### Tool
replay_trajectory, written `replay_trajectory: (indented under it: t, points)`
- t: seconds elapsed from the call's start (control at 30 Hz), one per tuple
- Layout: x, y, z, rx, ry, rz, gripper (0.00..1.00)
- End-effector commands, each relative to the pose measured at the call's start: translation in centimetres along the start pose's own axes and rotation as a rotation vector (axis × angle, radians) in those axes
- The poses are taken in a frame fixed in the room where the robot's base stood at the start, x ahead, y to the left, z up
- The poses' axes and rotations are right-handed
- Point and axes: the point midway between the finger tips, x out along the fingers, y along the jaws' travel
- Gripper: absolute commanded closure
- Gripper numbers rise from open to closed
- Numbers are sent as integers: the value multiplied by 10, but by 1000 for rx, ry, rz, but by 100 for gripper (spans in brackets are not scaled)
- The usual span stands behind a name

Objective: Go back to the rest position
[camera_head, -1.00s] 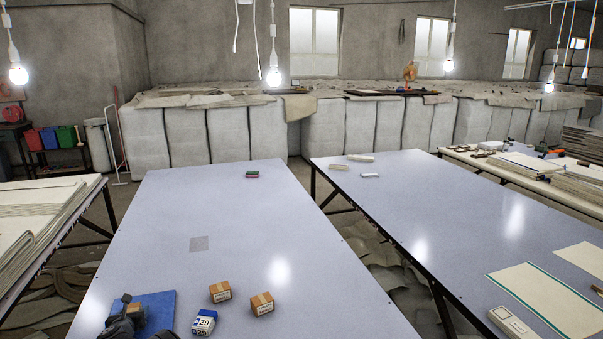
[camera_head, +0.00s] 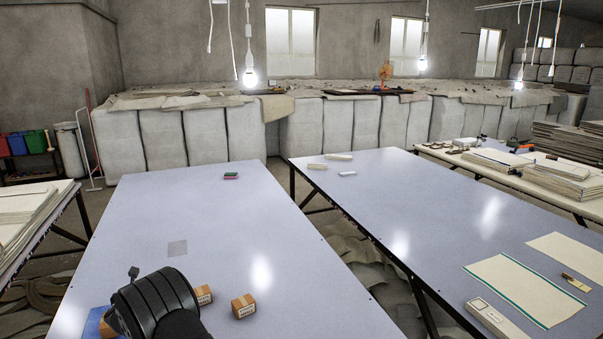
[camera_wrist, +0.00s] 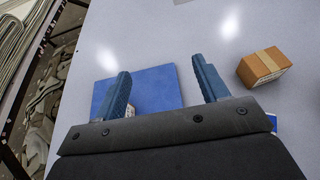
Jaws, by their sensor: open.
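My gripper (camera_wrist: 162,80) is open and empty in the wrist view, with its two blue fingers spread wide above the blue mat (camera_wrist: 158,82). A small box (camera_wrist: 130,111) is partly hidden behind the left finger. In the head view my dark arm rises at the bottom left and covers most of the mat (camera_head: 93,322). The fingertips do not show there.
Cardboard boxes (camera_head: 243,306) (camera_head: 203,295) stand on the pale table (camera_head: 190,210) right of my arm; one also shows in the wrist view (camera_wrist: 263,67). A blue-and-white item (camera_wrist: 272,122) peeks out beside my gripper. The table's far part is mostly clear.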

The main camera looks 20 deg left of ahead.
Motion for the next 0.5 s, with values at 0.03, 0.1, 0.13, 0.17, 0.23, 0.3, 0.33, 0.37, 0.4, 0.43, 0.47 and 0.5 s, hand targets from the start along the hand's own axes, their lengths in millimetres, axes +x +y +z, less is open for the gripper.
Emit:
replay_trajectory:
  t: [0.03, 0.1, 0.13, 0.17, 0.23, 0.3, 0.33, 0.37, 0.4, 0.43, 0.47, 0.5]
  points:
    - [-4, -6, 8, 2, -1, 0, 33]
    - [-10, -4, 22, 3, -3, 2, 33]
    - [-12, -4, 28, 3, -3, 1, 33]
    - [-14, -4, 33, 3, -3, 1, 33]
    - [-20, -4, 47, 3, -4, 1, 33]
    - [-25, -15, 44, 11, 3, -27, 33]
    - [-28, -20, 42, 17, 2, -44, 33]
    - [-29, -26, 38, 21, 4, -58, 33]
    - [-32, -33, 36, 30, 2, -78, 33]
    - [-34, -38, 33, 36, 3, -91, 33]
    - [-36, -43, 31, 43, 2, -107, 33]
    - [-40, -50, 28, 50, 3, -125, 33]
